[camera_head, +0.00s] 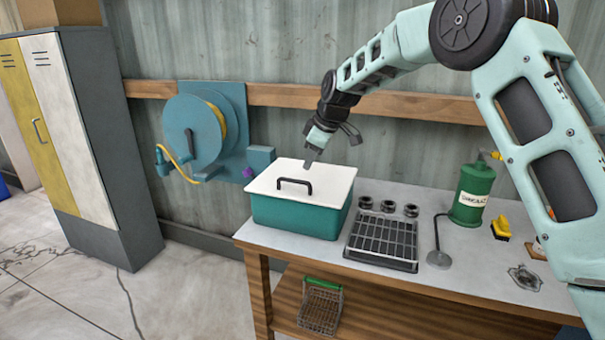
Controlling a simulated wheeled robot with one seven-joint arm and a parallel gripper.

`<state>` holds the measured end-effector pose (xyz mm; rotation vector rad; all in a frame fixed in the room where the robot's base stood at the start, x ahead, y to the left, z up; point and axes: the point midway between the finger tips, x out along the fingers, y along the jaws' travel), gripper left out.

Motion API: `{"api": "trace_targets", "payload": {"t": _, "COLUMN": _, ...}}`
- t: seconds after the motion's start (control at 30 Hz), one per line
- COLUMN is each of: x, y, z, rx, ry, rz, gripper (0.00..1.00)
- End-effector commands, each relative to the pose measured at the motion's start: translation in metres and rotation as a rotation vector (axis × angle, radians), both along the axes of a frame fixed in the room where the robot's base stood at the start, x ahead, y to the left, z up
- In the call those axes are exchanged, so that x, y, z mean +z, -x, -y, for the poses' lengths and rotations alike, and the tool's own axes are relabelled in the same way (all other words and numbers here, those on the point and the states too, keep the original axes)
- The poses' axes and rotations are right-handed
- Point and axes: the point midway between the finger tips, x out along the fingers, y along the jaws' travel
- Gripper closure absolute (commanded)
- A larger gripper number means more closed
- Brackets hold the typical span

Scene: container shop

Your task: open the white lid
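The white lid (326,181) lies flat and closed on a teal box (291,215) at the left end of the workbench. A dark bar handle (295,184) stands on the lid's top. My gripper (311,158) is above the back part of the lid, behind and slightly right of the handle. It points downward and looks apart from the handle. Only one finger shows clearly, so I cannot tell whether it is open or shut. I see nothing held in it.
A black rack (383,243) and several dark rings (388,207) stand right of the box. A green canister (472,194) is further right. A hose reel (197,135) hangs on the wall to the left. A wire basket (320,307) sits on the lower shelf.

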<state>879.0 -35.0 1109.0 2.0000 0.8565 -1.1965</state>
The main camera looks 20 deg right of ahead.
Motion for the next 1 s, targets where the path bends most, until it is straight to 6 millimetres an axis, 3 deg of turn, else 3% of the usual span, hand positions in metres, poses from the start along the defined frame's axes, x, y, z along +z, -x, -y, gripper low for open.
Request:
{"api": "trace_targets", "payload": {"t": 0.2, "x": -0.039, "y": -0.016, "z": -0.009, "rx": -0.001, "ry": 0.000, "rz": -0.003, "gripper": 0.67}}
{"api": "trace_targets", "payload": {"t": 0.4, "x": -0.062, "y": -0.025, "z": -0.014, "rx": -0.001, "ry": 0.000, "rz": -0.002, "gripper": 0.67}}
{"api": "trace_targets", "payload": {"t": 0.8, "x": -0.070, "y": -0.029, "z": -0.015, "rx": -0.001, "ry": 0.000, "rz": 0.001, "gripper": 0.67}}
{"api": "trace_targets", "payload": {"t": 0.83, "x": -0.070, "y": -0.029, "z": -0.015, "rx": -0.001, "ry": 0.000, "rz": 0.001, "gripper": 0.69}}
{"api": "trace_targets", "payload": {"t": 0.93, "x": -0.070, "y": -0.029, "z": -0.015, "rx": -0.001, "ry": 0.000, "rz": 0.001, "gripper": 0.97}}
{"api": "trace_targets", "payload": {"t": 1.0, "x": -0.070, "y": -0.028, "z": -0.015, "rx": -0.001, "ry": 0.000, "rz": 0.001, "gripper": 1.00}}
